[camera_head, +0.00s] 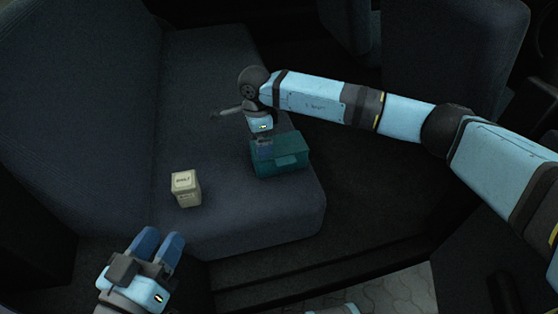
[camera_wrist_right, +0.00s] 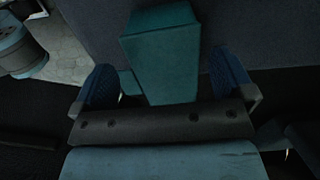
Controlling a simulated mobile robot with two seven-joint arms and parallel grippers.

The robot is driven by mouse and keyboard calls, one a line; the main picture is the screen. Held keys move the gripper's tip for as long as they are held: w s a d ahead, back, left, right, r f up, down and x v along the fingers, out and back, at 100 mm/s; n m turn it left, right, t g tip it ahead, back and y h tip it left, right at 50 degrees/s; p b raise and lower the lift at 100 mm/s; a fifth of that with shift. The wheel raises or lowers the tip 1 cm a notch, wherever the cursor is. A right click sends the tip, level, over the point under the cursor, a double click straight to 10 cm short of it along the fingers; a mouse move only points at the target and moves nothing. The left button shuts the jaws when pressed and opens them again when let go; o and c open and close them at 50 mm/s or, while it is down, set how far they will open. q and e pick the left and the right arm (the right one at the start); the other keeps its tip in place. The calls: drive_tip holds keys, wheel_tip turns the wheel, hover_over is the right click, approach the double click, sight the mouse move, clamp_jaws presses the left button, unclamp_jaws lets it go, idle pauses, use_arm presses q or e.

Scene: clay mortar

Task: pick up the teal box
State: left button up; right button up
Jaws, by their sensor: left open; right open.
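The teal box (camera_head: 283,157) lies on the dark seat cushion near its right front edge. My left gripper (camera_head: 160,246) is open and empty at the lower left, in front of the seat.
A small cream box (camera_head: 186,189) with dark print stands on the seat cushion (camera_head: 250,222), left of the teal box. The seat's backrest (camera_head: 75,110) rises at the left. Dark floor lies beyond the seat's right edge, and grey paving (camera_head: 385,292) shows at the bottom.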

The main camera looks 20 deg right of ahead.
sight(263, 170)
drive_tip(key=f+b, duration=0.1)
drive_tip(key=f, duration=0.1)
drive_tip(key=f+b, duration=0.1)
drive_tip(key=f, duration=0.2)
drive_tip(key=shift+w+d+f+b, duration=0.1)
drive_tip(key=shift+d+f+b, duration=0.1)
drive_tip(key=shift+f+b, duration=0.15)
drive_tip(key=shift+f, duration=0.15)
use_arm(q)
drive_tip(key=shift+w+f+m+g, duration=0.15)
drive_tip(key=shift+f+m, duration=0.1)
drive_tip(key=shift+f, duration=0.4)
drive_tip(key=shift+w+f+m+g, duration=0.15)
drive_tip(key=shift+f+m, duration=0.1)
drive_tip(key=shift+f, duration=0.35)
use_arm(e)
drive_tip(key=c, duration=0.8)
drive_tip(key=shift+o, duration=0.2)
drive_tip(key=shift+r, duration=0.25)
